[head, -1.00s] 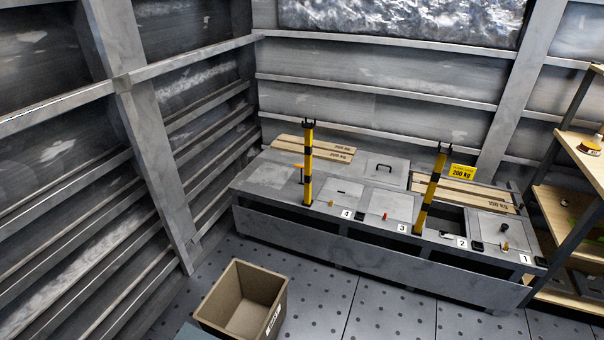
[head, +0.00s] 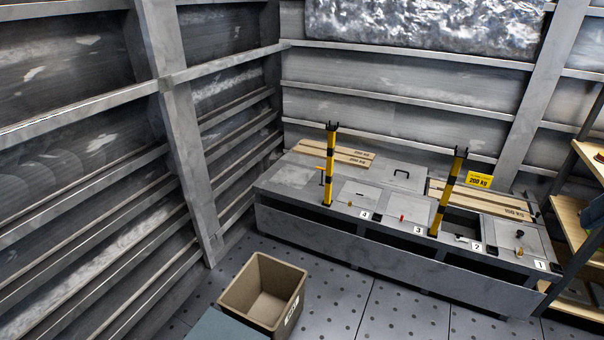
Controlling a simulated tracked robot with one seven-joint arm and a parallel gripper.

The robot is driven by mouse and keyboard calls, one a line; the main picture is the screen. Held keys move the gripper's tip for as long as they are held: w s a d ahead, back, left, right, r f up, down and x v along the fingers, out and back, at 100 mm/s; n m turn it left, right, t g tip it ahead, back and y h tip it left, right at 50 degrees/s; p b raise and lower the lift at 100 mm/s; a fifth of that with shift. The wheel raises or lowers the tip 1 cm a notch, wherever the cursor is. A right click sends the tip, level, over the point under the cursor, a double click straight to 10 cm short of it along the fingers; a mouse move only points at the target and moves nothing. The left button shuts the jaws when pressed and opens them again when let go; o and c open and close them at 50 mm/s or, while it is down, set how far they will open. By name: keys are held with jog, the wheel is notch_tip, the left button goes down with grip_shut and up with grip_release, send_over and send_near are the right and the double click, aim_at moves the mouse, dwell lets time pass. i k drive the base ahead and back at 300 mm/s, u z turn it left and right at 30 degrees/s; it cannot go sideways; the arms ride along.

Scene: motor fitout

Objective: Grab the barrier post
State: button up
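Two yellow and black barrier posts stand on the long grey bench with numbered hatches (head: 345,252). The left barrier post (head: 329,170) is upright near label 4. The right barrier post (head: 446,192) leans a little to the right, between labels 3 and 2, beside a dark opening. Both have dark forked tops. I cannot tell which post the task names. My gripper is not in view.
An open brown bin (head: 262,292) stands on the dotted floor in front of the bench. A wooden shelf rack (head: 580,215) is at the right edge. A yellow 200 kg sign (head: 480,180) and wooden planks (head: 350,152) are on the bench. Ribbed metal walls close the left and back.

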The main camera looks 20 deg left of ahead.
aim_at(331, 130)
jog(key=u, duration=0.6)
jog(key=i, duration=1.5)
jog(key=u, duration=0.05)
